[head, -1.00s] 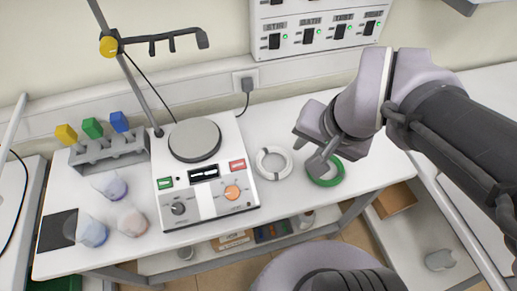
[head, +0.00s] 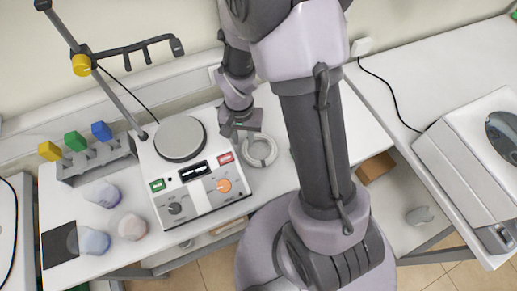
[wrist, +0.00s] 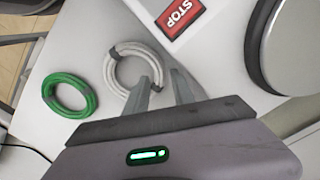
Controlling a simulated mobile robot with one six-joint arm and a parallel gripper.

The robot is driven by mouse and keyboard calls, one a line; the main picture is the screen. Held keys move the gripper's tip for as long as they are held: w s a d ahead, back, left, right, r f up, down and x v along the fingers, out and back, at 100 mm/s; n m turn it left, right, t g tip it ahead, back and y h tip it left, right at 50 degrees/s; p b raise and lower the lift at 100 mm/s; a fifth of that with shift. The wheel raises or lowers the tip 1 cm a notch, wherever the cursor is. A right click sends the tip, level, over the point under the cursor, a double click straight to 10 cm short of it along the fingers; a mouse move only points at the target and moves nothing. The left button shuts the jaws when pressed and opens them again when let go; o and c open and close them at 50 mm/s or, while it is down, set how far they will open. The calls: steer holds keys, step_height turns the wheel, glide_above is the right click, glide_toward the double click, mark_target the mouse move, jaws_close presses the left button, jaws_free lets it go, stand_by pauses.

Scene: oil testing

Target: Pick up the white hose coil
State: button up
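The white hose coil (head: 262,164) lies flat on the white table, just right of the hotplate device in the head view. In the wrist view the white coil (wrist: 110,70) shows as a ring with dark bands. My gripper (head: 240,126) is above the table at the coil's upper left side, between it and the device. In the wrist view my gripper (wrist: 160,76) is open, with a gap between its two fingers. The left finger overlaps the coil's lower right side; I cannot tell whether it touches. Nothing is held.
A green hose coil (wrist: 48,98) lies beside the white one; my arm hides it in the head view. The hotplate device (head: 202,190) stands close by. Flasks (head: 132,227) and a rack (head: 97,163) with coloured tops are at left. A metal stand (head: 115,88) rises behind.

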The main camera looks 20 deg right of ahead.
mark_target(244, 146)
step_height(244, 146, down, 4)
steer(key=shift+s+f+b, duration=0.1)
steer(key=shift+f+b, duration=0.1)
steer(key=shift+b, duration=0.35)
steer(key=shift+r, duration=0.1)
jaws_close()
